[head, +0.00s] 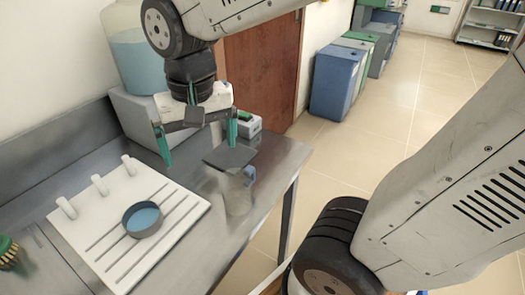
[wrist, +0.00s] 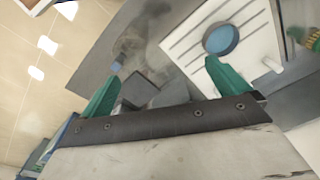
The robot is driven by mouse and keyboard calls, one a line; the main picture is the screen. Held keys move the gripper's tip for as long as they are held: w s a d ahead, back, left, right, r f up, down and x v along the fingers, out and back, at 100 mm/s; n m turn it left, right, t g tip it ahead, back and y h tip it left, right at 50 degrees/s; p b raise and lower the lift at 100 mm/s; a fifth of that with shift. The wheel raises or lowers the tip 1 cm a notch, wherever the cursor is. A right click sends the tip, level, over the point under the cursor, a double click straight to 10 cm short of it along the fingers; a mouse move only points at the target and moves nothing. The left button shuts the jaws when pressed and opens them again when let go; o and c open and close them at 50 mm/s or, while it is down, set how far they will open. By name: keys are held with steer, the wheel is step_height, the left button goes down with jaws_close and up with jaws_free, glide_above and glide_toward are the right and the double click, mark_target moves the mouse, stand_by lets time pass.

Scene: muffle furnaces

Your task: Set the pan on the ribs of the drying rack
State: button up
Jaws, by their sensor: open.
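The pan (head: 142,219), a small round grey dish with a blue inside, rests on the ribs of the white drying rack (head: 190,211). It looks level there. In the wrist view the pan (wrist: 221,39) lies beyond the right fingertip, on the rack (wrist: 262,22). My gripper (head: 199,153) has green fingers spread wide and nothing between them. It hangs above the counter, behind and to the right of the pan, and is apart from it.
A clear vessel (head: 237,197) with a dark square plate (head: 230,157) stands right of the rack, close to my gripper. White pegs (head: 99,184) rise along the rack's back edge. A brush (head: 8,250) lies at left. A large bottle (head: 135,60) stands behind.

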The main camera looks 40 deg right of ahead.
steer(key=s+d+n, duration=0.2)
steer(key=s+d, duration=0.4)
steer(key=s, duration=0.4)
steer(key=shift+s+d+r+n, duration=0.15)
steer(key=shift+d+r+n, duration=0.05)
steer(key=shift+d+n, duration=0.1)
stand_by(0.4)
